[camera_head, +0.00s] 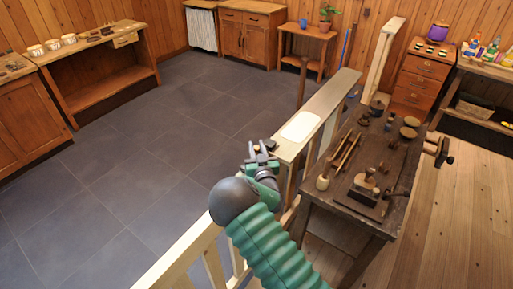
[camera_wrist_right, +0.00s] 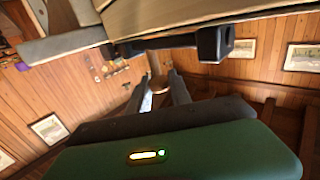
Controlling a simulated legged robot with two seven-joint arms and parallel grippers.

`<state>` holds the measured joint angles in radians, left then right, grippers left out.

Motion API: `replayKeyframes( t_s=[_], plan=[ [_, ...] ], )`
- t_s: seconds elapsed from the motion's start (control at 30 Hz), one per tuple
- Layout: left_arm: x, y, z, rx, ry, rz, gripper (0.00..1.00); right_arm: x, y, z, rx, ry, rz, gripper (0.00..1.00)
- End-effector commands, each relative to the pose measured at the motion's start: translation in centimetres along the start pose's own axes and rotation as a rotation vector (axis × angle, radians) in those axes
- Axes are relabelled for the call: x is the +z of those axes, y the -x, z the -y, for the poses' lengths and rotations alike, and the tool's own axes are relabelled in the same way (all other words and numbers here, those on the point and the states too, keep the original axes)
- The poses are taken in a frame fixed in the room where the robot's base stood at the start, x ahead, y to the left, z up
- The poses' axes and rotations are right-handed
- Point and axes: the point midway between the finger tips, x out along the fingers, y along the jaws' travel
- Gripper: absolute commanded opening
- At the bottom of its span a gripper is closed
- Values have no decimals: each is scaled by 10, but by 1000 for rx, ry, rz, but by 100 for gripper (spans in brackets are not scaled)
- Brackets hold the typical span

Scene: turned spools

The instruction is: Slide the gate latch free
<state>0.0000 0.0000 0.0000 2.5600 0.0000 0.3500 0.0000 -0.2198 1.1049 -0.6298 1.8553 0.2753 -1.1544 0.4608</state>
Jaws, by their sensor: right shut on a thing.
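The gate latch (camera_wrist_right: 215,43) is a dark bar with a block at its end, on the underside of a pale wooden rail (camera_wrist_right: 110,28) in the right wrist view. In the head view the rail (camera_head: 322,108) is a pale barrier with a whitish plate (camera_head: 299,127) on top. My right gripper (camera_head: 262,150) is at the near end of that rail. It is shut on a dark part that I take for the latch; the contact is mostly hidden. Its two fingers (camera_wrist_right: 158,86) show in the wrist view, below the bar. My left gripper is in neither view.
A dark workbench (camera_head: 345,195) with turned wooden pieces and tools stands close right of the barrier. A pale rail (camera_head: 183,255) with posts runs to the lower left. Cabinets (camera_head: 250,35) and shelves line the walls. The grey tiled floor (camera_head: 150,130) at left is clear.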

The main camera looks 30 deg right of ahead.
Motion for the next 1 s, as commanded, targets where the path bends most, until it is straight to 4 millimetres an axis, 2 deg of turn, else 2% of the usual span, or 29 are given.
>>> replayKeyframes(
  t_s=[0.87,1.0],
  plan=[
    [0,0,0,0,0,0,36,-1,0,0,0,0,-2,0],
    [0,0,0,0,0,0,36,-1,7,8,-1,-3,-2,0]
  ],
)
